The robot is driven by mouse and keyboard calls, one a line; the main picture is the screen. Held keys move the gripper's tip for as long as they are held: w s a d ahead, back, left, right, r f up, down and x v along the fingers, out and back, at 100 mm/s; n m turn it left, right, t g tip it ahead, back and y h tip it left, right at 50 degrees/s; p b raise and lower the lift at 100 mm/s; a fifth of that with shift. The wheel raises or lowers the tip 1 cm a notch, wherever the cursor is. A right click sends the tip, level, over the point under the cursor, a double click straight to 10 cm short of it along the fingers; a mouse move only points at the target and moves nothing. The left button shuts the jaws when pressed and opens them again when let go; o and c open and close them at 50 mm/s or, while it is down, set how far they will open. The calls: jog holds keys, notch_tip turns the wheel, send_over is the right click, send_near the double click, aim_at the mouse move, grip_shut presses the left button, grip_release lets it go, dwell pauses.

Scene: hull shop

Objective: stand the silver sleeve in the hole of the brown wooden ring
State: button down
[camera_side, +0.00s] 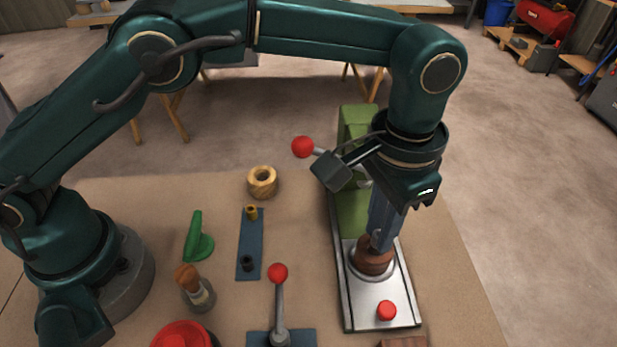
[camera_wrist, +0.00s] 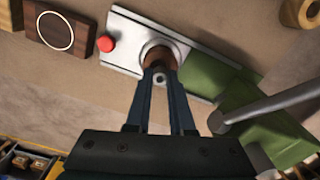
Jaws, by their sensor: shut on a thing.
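My gripper (camera_side: 379,245) points down over the metal plate at the right, its fingers shut on the small silver sleeve. In the wrist view, the sleeve (camera_wrist: 159,77) shows as a grey round end with a dark hole between the fingertips (camera_wrist: 161,74). The brown wooden ring (camera_side: 371,264) sits in a round silver seat on the plate. The ring also shows in the wrist view (camera_wrist: 158,56), just beyond the fingertips. The sleeve is at or just above the ring; the fingers hide whether it is inside the hole.
A green press body (camera_side: 351,205) stands behind the ring, with a red-knobbed lever (camera_side: 303,147) close to my wrist. A red button (camera_side: 386,310) is on the metal plate (camera_side: 365,312). A pale wooden ring (camera_side: 262,181) and blue peg plate (camera_side: 250,232) lie left.

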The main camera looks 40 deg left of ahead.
jog(key=shift+f, duration=0.8)
dwell(0.8)
jog(key=shift+r, duration=0.3)
jog(key=shift+r, duration=0.35)
jog(key=shift+r, duration=0.15)
jog(key=shift+f, duration=0.75)
dwell(0.7)
jog(key=c, duration=1.1)
grip_release()
